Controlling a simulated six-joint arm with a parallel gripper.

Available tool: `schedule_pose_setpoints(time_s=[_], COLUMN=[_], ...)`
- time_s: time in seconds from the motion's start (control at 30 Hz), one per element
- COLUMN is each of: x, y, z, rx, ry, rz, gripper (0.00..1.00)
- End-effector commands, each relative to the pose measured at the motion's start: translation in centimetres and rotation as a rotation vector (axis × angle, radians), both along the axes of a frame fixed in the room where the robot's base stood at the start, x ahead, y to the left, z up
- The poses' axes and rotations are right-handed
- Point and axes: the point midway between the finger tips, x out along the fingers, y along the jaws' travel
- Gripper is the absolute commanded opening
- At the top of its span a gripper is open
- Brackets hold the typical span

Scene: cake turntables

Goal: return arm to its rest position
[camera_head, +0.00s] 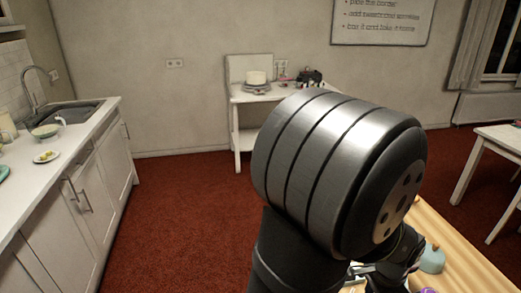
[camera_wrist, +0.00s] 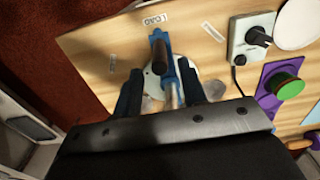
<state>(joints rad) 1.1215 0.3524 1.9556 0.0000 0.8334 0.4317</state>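My gripper (camera_wrist: 161,75) shows in the wrist view with its two dark fingers spread apart over a wooden table (camera_wrist: 100,45). It looks open, with nothing visibly clamped in it. Below and between the fingers is a blue device with a brown cylinder (camera_wrist: 160,57) and a pale round base, partly hidden by the fingers. In the head view my large grey arm joint fills the middle right and hides most of the gripper and the wooden table (camera_head: 455,255).
The wrist view shows a control box with a black knob (camera_wrist: 258,36), a green disc (camera_wrist: 289,87) on a purple plate and a white disc (camera_wrist: 299,22).

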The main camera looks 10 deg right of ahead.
Motion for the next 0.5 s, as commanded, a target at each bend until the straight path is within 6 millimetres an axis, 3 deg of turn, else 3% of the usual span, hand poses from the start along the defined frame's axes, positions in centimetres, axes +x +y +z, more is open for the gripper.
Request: schedule_pose_setpoints(time_s=[0.1, 0.5], x=[0.0, 1.0], y=[0.1, -0.1], z=[-1.3, -1.2], rx=[0.003, 0.000], ry=[0.001, 0.000], rz=[0.000, 0.000], gripper=[0.38, 0.38])
